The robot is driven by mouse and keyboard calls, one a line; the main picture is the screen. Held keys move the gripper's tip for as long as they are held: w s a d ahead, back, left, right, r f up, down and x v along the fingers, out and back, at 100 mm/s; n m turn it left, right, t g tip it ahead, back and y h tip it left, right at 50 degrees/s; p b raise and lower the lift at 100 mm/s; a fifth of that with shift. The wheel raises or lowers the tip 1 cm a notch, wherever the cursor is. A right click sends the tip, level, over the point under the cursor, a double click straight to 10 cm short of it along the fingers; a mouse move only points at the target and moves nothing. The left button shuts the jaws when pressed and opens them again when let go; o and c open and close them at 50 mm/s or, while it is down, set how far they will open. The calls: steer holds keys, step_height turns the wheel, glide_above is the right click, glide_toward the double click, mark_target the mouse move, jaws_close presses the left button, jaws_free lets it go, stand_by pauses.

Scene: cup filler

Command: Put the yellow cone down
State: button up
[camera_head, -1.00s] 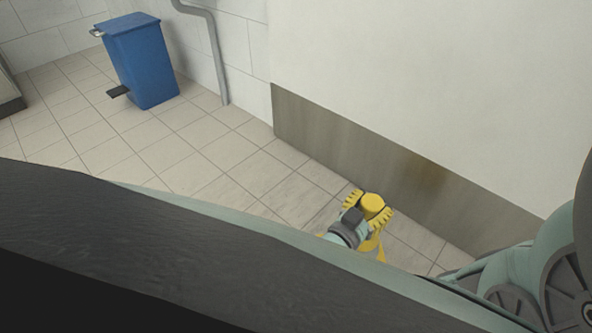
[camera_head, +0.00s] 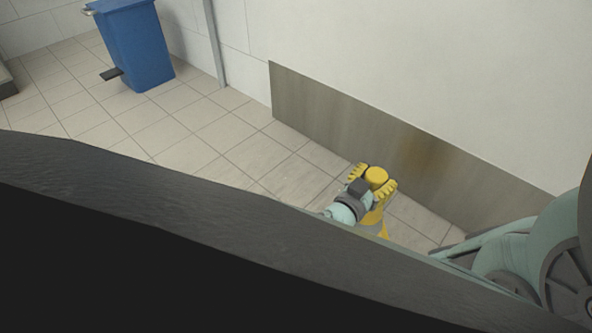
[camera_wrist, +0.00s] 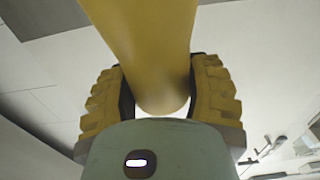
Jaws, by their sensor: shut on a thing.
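The yellow cone (camera_head: 376,178) is between the two yellow ridged fingers of my gripper (camera_head: 377,179), close to the wall's grey lower panel in the head view. Its round top shows between the fingers, and a lower yellow part shows below my gripper. In the wrist view, the cone (camera_wrist: 147,50) fills the upper middle, and my gripper (camera_wrist: 163,95) is shut on it with a finger on each side. I cannot tell whether the cone's base touches the floor; my own body hides part of that area.
A blue pedal bin (camera_head: 132,45) stands at the upper left by the tiled wall, near a grey pipe (camera_head: 214,45). A grey panel (camera_head: 345,125) runs along the wall's foot. The tiled floor (camera_head: 215,135) between bin and gripper is clear.

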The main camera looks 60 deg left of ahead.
steer(key=o, duration=1.3)
steer(key=shift+w+f, duration=0.1)
